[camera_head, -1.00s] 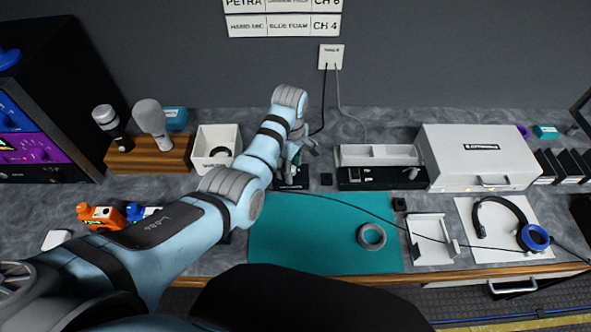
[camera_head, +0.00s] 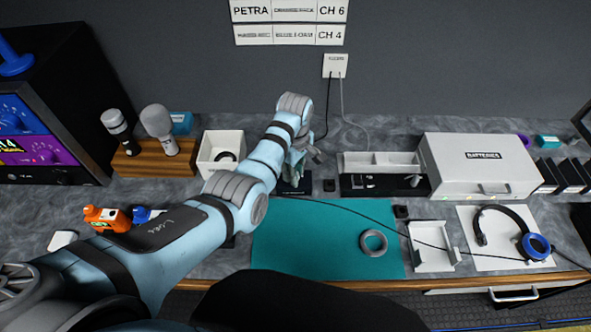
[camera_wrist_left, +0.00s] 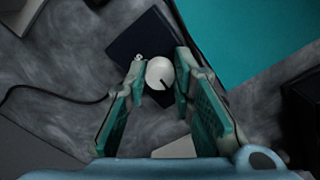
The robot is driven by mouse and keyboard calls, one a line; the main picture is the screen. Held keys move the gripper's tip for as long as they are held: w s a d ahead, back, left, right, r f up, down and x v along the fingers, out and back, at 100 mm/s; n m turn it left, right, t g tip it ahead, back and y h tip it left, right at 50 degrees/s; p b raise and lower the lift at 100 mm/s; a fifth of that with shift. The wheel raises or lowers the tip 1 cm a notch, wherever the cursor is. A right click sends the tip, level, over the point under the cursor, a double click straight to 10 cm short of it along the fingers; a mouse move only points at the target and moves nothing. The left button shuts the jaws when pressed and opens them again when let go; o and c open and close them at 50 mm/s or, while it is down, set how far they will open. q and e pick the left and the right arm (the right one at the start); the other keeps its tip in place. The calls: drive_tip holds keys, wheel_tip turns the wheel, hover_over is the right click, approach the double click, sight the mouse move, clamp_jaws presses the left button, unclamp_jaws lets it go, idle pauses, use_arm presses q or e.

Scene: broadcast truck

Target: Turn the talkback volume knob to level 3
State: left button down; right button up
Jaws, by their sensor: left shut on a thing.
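The talkback box is a small dark unit (camera_wrist_left: 128,44) with a cable, and its edge shows under my gripper in the head view (camera_head: 294,187). Its white round volume knob (camera_wrist_left: 158,71) has a dark pointer line towards the lower right in the wrist view. My left gripper (camera_head: 298,164) is over the box, and in the wrist view its teal-padded fingers (camera_wrist_left: 160,66) are shut on the knob, one each side. The knob is hidden in the head view. I cannot read any level marks. My right gripper is not in view.
A teal mat (camera_head: 310,240) with a grey tape roll (camera_head: 373,243) lies in front of the box. A white open bin (camera_head: 208,160) stands left, and a black panel with a white tray (camera_head: 378,163) stands right. A black cable crosses the mat.

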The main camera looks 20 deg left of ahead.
use_arm(q)
drive_tip(key=m+p, duration=0.2)
drive_tip(key=shift+s+r+m, duration=0.1)
drive_tip(key=shift+s+m, duration=0.05)
drive_tip(key=shift+m, duration=0.25)
drive_tip(key=m+p, duration=0.1)
drive_tip(key=m, duration=0.2)
drive_tip(key=shift+a+m, duration=0.1)
drive_tip(key=shift+m, duration=0.2)
drive_tip(key=m, duration=1)
drive_tip(key=shift+m, duration=0.3)
drive_tip(key=c, duration=1.4)
unclamp_jaws()
drive_tip(key=shift+o, duration=0.2)
